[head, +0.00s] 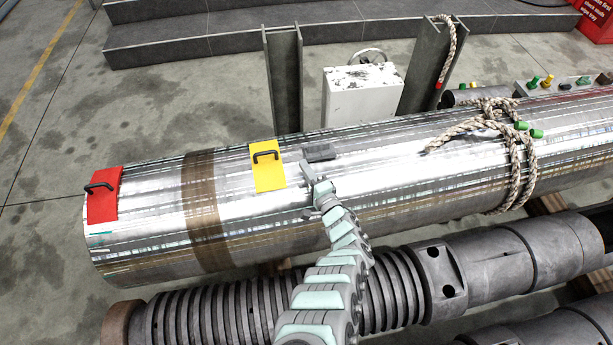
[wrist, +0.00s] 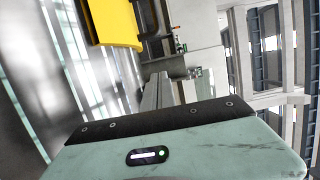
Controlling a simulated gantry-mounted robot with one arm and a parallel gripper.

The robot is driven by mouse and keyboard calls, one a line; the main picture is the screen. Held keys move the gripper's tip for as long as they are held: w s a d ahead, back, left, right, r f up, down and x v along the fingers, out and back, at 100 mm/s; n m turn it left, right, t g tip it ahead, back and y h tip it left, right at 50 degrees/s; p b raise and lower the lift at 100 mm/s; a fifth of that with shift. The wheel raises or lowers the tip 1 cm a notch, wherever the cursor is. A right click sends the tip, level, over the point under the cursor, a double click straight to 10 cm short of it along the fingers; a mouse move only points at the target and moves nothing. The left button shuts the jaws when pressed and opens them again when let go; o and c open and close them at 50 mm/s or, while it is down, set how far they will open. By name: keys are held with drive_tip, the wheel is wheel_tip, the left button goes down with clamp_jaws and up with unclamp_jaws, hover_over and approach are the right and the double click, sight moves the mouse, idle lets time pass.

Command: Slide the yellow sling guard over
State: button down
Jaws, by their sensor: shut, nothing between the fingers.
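The yellow sling guard (head: 267,167), a bent plate with a black handle on top, lies over the upper side of the big silver barrel (head: 380,170). It sits to the right of a brown band. My gripper (head: 307,172) is shut and empty, just right of the guard, with a visible gap between them in the head view. In the wrist view the yellow guard (wrist: 117,22) shows at the top, left of and beyond my gripper (wrist: 156,88). Whether my fingers touch the barrel is hard to tell.
A red guard (head: 104,195) with a handle sits at the barrel's left end. A small dark block (head: 319,151) lies on the barrel near my gripper. A rope (head: 515,150) wraps the barrel farther right. A dark ribbed barrel (head: 220,310) lies in front. Steel posts (head: 284,80) stand behind.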

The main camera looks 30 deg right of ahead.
sight(266, 159)
drive_tip(key=w+b, duration=0.3)
drive_tip(key=w, duration=0.3)
drive_tip(key=shift+a+f+b, duration=0.1)
drive_tip(key=shift+b, duration=0.2)
drive_tip(key=shift+a+p, duration=0.45)
drive_tip(key=shift+a, duration=0.65)
drive_tip(key=shift+w+a, duration=0.25)
drive_tip(key=shift+a, duration=0.4)
drive_tip(key=shift+a, duration=0.1)
drive_tip(key=shift+p, duration=0.3)
